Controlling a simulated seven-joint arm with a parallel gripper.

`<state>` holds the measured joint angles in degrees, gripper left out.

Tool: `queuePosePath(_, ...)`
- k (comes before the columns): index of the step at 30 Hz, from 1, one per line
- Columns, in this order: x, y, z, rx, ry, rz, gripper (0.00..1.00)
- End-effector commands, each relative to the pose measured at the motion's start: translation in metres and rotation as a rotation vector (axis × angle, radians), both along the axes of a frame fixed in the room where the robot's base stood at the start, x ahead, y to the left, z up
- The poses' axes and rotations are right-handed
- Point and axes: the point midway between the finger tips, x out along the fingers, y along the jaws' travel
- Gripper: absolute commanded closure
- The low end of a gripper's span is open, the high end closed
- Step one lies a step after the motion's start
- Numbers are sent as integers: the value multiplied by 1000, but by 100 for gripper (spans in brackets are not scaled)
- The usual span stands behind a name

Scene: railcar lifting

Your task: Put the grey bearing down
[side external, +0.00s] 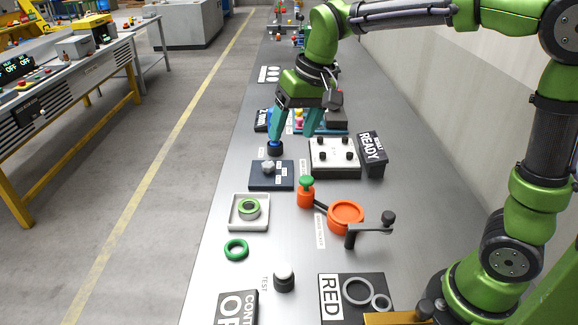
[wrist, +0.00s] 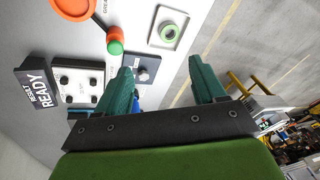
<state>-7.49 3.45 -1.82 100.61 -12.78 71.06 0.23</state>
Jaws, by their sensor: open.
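My gripper (side external: 292,136) is open, its two teal fingers pointing down over the bench, with nothing visible between them. In the wrist view my gripper (wrist: 160,64) also shows its fingers wide apart. I cannot tell for sure which thing is the grey bearing. A large grey ring (side external: 356,279) and a smaller grey ring (side external: 380,309) lie on the black plate marked RED, far in front of my gripper. A green ring with a grey inside (side external: 249,214) sits in a white square tray (side external: 235,223).
A blue knob (side external: 274,145) stands close to the left finger. A dark plate with a grey knob (side external: 268,167), a white block with black knobs (side external: 335,154) and the READY sign (side external: 372,148) are near. An orange cup with a crank (side external: 346,217) and a loose green ring (side external: 236,241) stand nearer the camera.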

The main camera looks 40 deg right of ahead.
Motion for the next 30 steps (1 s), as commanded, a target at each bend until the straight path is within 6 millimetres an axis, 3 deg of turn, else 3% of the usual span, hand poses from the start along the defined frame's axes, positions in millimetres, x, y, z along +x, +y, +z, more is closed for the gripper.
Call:
queuePosePath(1, -23, -6, 10, 14, -45, -7, 31)
queuePosePath(5, -73, -16, 19, 43, -144, -25, 31)
queuePosePath(9, -121, -23, 14, 63, -244, -44, 31)
queuePosePath(12, -145, -26, 5, 69, -300, -57, 31)
queuePosePath(18, -166, -28, -8, 74, -355, -72, 31)
queuePosePath(30, -168, -28, -9, 75, -356, -73, 31)
